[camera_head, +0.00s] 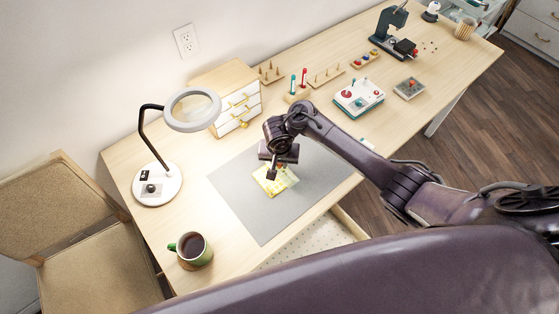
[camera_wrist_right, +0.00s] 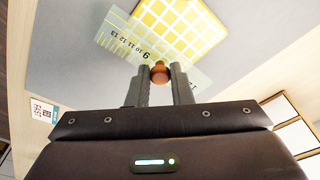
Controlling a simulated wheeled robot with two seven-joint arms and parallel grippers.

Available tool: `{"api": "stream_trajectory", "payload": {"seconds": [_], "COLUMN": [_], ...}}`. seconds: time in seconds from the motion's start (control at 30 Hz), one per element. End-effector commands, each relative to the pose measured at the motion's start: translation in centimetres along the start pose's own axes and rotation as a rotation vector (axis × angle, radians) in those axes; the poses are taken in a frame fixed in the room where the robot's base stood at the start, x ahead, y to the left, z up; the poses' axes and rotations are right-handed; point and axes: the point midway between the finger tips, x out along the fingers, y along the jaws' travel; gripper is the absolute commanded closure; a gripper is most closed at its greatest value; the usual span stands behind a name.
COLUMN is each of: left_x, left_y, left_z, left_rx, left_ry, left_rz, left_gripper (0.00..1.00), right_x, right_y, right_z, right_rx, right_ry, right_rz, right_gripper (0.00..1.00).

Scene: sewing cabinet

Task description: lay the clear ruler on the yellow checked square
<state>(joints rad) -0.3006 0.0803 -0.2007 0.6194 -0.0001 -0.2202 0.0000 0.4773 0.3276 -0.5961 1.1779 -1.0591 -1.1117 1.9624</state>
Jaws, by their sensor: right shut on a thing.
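The yellow checked square (camera_head: 268,186) lies on the grey mat (camera_head: 240,200); it fills the top of the right wrist view (camera_wrist_right: 180,22). My right gripper (camera_head: 271,174) is above the square, fingers pointing down. In the right wrist view its fingertips (camera_wrist_right: 159,76) are shut on a small orange-brown knob (camera_wrist_right: 159,71). The clear ruler (camera_wrist_right: 128,42), with printed numbers, is at the knob and overlaps part of the square. It shows faintly in the head view (camera_head: 291,176). I cannot tell whether the ruler touches the square. My left gripper is not in view.
A ring lamp (camera_head: 157,186) and a green mug (camera_head: 191,248) stand left of the mat. A small drawer box (camera_head: 228,88) is behind it. A drawer (camera_head: 315,243) is open at the front.

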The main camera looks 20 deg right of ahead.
Motion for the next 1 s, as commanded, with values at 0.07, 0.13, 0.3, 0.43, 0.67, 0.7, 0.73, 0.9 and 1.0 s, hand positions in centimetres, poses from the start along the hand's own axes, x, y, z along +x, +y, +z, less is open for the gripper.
{"api": "stream_trajectory", "payload": {"seconds": [0.07, 0.13, 0.3, 0.43, 0.67, 0.7, 0.73, 0.9, 1.0], "left_x": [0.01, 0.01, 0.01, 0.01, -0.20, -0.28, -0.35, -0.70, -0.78], "left_y": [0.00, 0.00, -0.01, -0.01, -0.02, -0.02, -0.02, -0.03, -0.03], "left_z": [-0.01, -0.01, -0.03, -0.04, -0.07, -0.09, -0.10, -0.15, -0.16], "left_rx": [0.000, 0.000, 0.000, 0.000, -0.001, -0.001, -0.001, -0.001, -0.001], "left_ry": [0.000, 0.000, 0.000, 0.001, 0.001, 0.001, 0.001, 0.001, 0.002], "left_rz": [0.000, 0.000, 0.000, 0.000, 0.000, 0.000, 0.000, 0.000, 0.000], "left_gripper": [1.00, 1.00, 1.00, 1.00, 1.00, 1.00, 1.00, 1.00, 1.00], "right_x": [0.01, 0.01, 0.00, 0.00, -0.06, -0.07, -0.08, -0.08, -0.03], "right_y": [-0.01, -0.01, -0.01, -0.01, -0.01, -0.01, 0.00, -0.01, -0.01], "right_z": [0.02, 0.02, 0.02, 0.01, 0.00, 0.00, 0.01, -0.01, -0.01], "right_rx": [0.000, 0.000, 0.000, 0.000, 0.001, 0.001, 0.000, 0.001, 0.000], "right_ry": [0.000, 0.000, 0.000, 0.000, 0.000, -0.001, -0.001, -0.001, -0.001], "right_rz": [0.000, 0.000, 0.000, 0.000, 0.000, 0.000, 0.000, 0.000, 0.000], "right_gripper": [1.00, 1.00, 1.00, 1.00, 1.00, 1.00, 1.00, 1.00, 1.00]}}
